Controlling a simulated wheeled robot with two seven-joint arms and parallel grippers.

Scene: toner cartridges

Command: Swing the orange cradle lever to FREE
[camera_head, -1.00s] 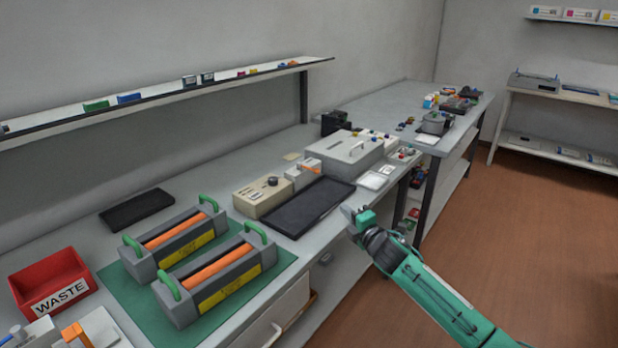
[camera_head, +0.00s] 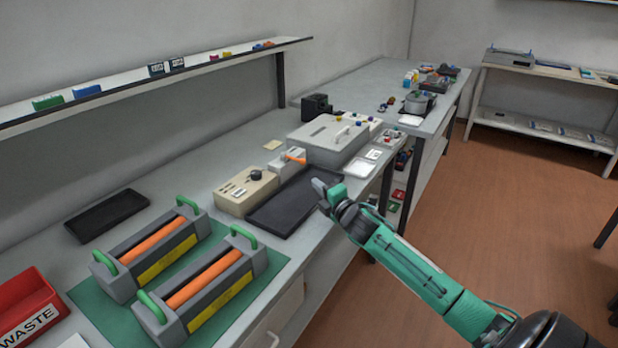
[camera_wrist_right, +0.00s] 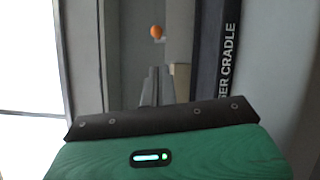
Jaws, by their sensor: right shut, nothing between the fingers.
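The orange lever (camera_head: 297,159) sticks out to the right from a small light-grey block (camera_head: 285,163) behind the black tray. In the right wrist view the lever shows as a round orange end (camera_wrist_right: 156,31) beyond the fingertips. My right gripper (camera_head: 320,188) is shut and empty at the tray's right edge, in front of the lever and apart from it. Its closed fingers (camera_wrist_right: 157,85) point toward the orange end in the wrist view. A dark strip (camera_wrist_right: 213,75) there reads "SER CRADLE", partly cut off. I cannot read a FREE mark. My left gripper is out of view.
The black tray (camera_head: 272,217) lies below the lever. A beige box with a black knob (camera_head: 233,198) stands left, and a large grey lidded box (camera_head: 318,140) behind right. Two grey units with orange rollers sit on a green mat (camera_head: 84,292). Open floor lies right.

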